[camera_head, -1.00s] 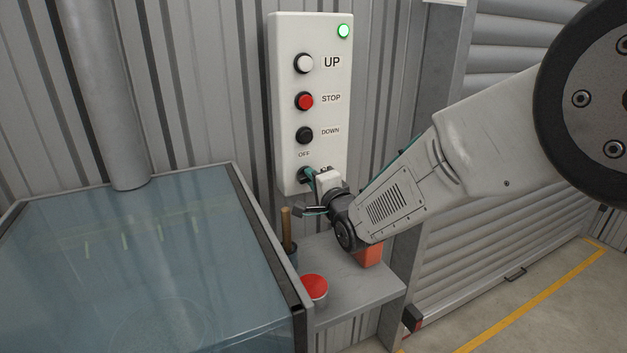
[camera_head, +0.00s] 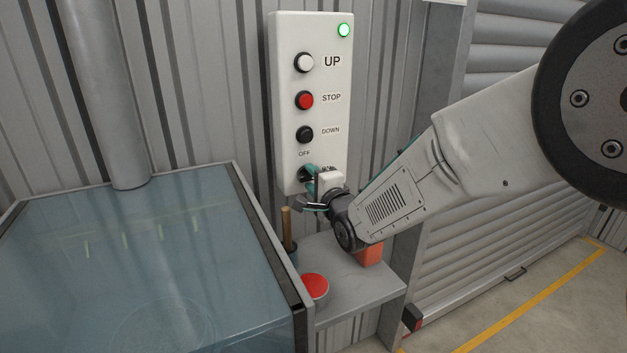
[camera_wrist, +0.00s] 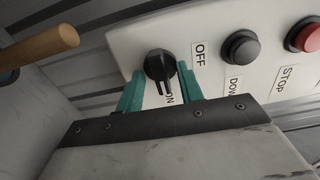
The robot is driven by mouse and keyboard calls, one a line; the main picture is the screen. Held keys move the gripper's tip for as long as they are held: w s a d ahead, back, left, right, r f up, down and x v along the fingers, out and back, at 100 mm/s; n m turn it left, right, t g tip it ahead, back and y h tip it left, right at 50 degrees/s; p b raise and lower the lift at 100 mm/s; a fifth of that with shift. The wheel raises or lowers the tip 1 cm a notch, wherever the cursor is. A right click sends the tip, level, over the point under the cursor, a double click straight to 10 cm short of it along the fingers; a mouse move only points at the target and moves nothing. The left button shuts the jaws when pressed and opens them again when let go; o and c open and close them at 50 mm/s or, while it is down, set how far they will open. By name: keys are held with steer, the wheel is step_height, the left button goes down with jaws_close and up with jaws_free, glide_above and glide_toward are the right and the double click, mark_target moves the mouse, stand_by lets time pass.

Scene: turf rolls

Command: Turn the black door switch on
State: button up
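The black door switch (camera_wrist: 160,66) is a round knob with a raised bar, on the white control panel (camera_wrist: 125,38). In the wrist view its bar points toward the ON label, away from the OFF label. My gripper (camera_wrist: 161,72) has its two teal fingers on either side of the knob, apart, with small gaps visible. Its fingers look open around the knob. In the head view my gripper (camera_head: 310,180) is at the panel's bottom and hides most of the switch.
Above the switch are the black DOWN (camera_head: 304,134), red STOP (camera_head: 304,100) and white UP (camera_head: 304,62) buttons. A green light (camera_head: 343,30) glows at the top. Below is a grey shelf (camera_head: 350,288) with a red-topped object (camera_head: 314,286) and a wooden handle (camera_head: 286,226). A glass-topped case stands left.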

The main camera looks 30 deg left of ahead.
steer(key=shift+d, duration=0.1)
steer(key=v, duration=0.7)
steer(key=shift+s+d, duration=0.25)
stand_by(0.4)
step_height(320, 180, down, 9)
steer(key=s+d+n+g+h, duration=0.1)
steer(key=d+n+g+h, duration=0.2)
steer(key=n+h, duration=0.1)
steer(key=s+d+n+g+h, duration=0.1)
steer(key=s+d+n+h, duration=0.15)
steer(key=d, duration=0.45)
steer(key=s+d+n+g+h, duration=0.1)
steer(key=d+h, duration=0.2)
steer(key=d, duration=0.4)
steer(key=s+d+r+g+h, duration=0.1)
steer(key=s+d+r, duration=0.3)
steer(key=s+d, duration=0.4)
steer(key=s+d+r+g+h, duration=0.2)
steer(key=s+d+r, duration=0.2)
steer(key=d, duration=1.1)
steer(key=s+d+r+g+h, duration=0.1)
steer(key=s+d+r, duration=0.4)
steer(key=s+d, duration=0.6)
steer(key=shift+s+d+g+h, duration=0.3)
steer(key=shift+s+d+h, duration=0.05)
steer(key=shift+d, duration=0.3)
